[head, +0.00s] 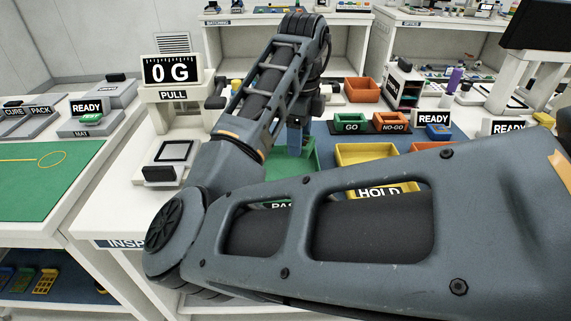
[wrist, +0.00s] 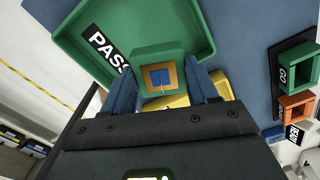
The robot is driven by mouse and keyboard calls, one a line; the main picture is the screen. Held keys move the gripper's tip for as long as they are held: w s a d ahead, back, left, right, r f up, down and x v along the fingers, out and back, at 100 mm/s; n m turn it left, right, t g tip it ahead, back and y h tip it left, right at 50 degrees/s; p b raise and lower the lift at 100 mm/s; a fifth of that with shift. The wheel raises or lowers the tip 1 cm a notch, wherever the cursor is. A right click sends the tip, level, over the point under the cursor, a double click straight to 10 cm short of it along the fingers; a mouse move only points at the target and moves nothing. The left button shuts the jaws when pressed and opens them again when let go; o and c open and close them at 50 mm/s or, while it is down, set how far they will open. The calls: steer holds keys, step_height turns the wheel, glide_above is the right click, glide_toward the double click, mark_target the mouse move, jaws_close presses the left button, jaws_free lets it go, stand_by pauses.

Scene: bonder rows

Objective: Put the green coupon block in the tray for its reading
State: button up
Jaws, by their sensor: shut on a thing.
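My gripper (wrist: 161,76) is shut on the green coupon block (wrist: 160,78), which has a gold-framed blue square on its face. The block lies between my two blue fingers, over the green tray (wrist: 88,52) labelled PASS in the wrist view. I cannot tell whether the block touches the tray floor. In the head view my gripper (head: 296,136) points down at the green tray (head: 313,160), and my arm hides the block. The yellow tray (head: 372,150) labelled HOLD is to the right. The pull gauge display (head: 171,70) reads 0 G.
Green GO (head: 351,123) and orange NO-GO (head: 392,122) bins stand behind the trays. An orange tray (head: 418,147) is right of the yellow one. An orange bin (head: 362,90) stands further back. A READY sign (head: 433,118) stands right.

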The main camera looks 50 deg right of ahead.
mark_target(286, 178)
steer(key=a+f, duration=0.2)
steer(key=a, duration=0.1)
steer(key=shift+w+a+f, duration=0.15)
steer(key=shift+w+a, duration=0.15)
steer(key=shift+w, duration=0.1)
steer(key=shift+f, duration=1.95)
steer(key=shift+f, duration=0.15)
steer(key=o, duration=1.2)
steer(key=shift+c, duration=0.2)
step_height(286, 178, up, 12)
steer(key=shift+p, duration=0.3)
